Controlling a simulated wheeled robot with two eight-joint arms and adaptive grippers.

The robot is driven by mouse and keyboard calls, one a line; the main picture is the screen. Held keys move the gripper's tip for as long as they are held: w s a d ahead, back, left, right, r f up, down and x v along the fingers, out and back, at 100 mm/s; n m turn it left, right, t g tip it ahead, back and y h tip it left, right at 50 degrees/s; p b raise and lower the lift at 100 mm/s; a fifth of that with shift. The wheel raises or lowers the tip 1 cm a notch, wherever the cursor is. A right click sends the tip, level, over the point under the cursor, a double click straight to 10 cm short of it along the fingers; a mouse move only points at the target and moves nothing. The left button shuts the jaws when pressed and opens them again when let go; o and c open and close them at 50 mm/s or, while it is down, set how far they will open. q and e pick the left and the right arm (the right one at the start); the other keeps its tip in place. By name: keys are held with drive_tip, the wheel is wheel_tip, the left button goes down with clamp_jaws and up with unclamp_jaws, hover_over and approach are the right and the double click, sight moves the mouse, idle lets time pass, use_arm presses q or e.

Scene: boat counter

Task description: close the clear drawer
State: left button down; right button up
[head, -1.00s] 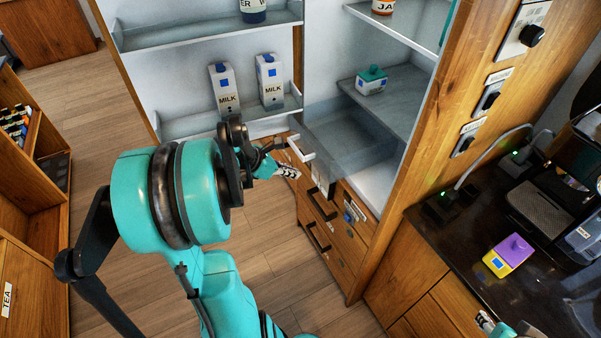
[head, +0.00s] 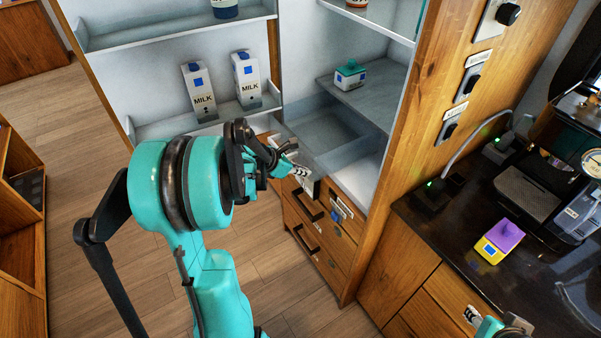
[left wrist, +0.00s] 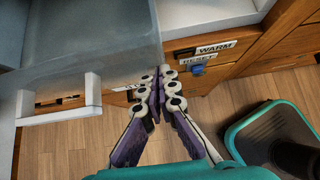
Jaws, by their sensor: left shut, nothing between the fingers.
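The clear drawer (head: 333,128) is a see-through grey box low in the open white cabinet, and it stands partly pulled out. Its front and white handle (left wrist: 60,106) show at the left in the left wrist view. My left gripper (head: 304,173) is shut and empty at the drawer's front, and it hides the handle in the head view. In the left wrist view its fingertips (left wrist: 159,76) are together beside the drawer's lower right corner; I cannot tell whether they touch it. My right gripper (head: 472,318) shows only partly at the bottom right edge.
Milk cartons (head: 199,92) stand on the cabinet door shelf at left. A small teal-lidded box (head: 350,74) sits on the shelf above the drawer. Wooden drawers with black handles (head: 305,237) are below. The dark counter (head: 440,228) at right holds a purple-yellow block (head: 499,242).

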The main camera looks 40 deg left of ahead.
sight(361, 143)
use_arm(q)
drive_tip(key=shift+w, duration=0.1)
drive_tip(key=w+d, duration=0.3)
drive_tip(key=w, duration=0.4)
drive_tip(key=w+d, duration=0.3)
drive_tip(key=w, duration=0.4)
drive_tip(key=w+d, duration=0.3)
drive_tip(key=w, duration=0.5)
drive_tip(key=shift+w+d, duration=0.1)
drive_tip(key=shift+d, duration=0.05)
